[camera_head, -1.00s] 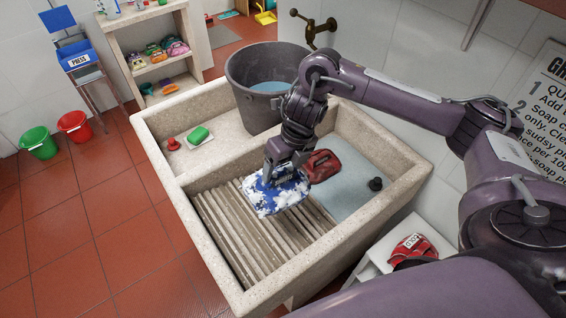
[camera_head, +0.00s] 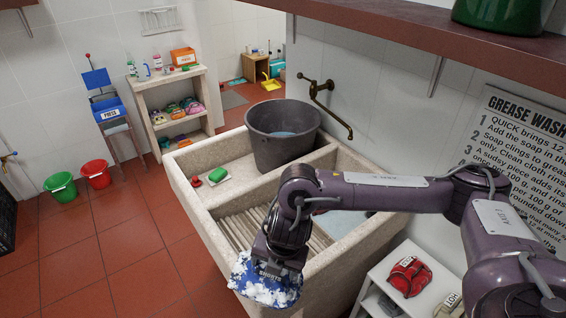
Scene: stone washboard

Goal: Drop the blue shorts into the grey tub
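The blue shorts (camera_head: 262,290), covered in patches of white suds, hang from my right gripper (camera_head: 273,272). The gripper is shut on them, though its fingertips are mostly hidden by the wrist and cloth. In the head view they appear in front of the sink's near rim, held up off the ribbed washboard. The grey tub (camera_head: 268,150) stands upright at the back left of the stone sink, with blue water inside. My gripper is well nearer than the tub and apart from it. My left gripper is out of view.
The stone sink (camera_head: 186,200) has a divider and a ribbed washboard (camera_head: 240,226). Green soap (camera_head: 217,175) sits left of the tub. A brass tap (camera_head: 330,100) is on the wall behind. A white stand (camera_head: 388,268) holds a red cloth (camera_head: 409,276) at right. A shelf overhangs at the top.

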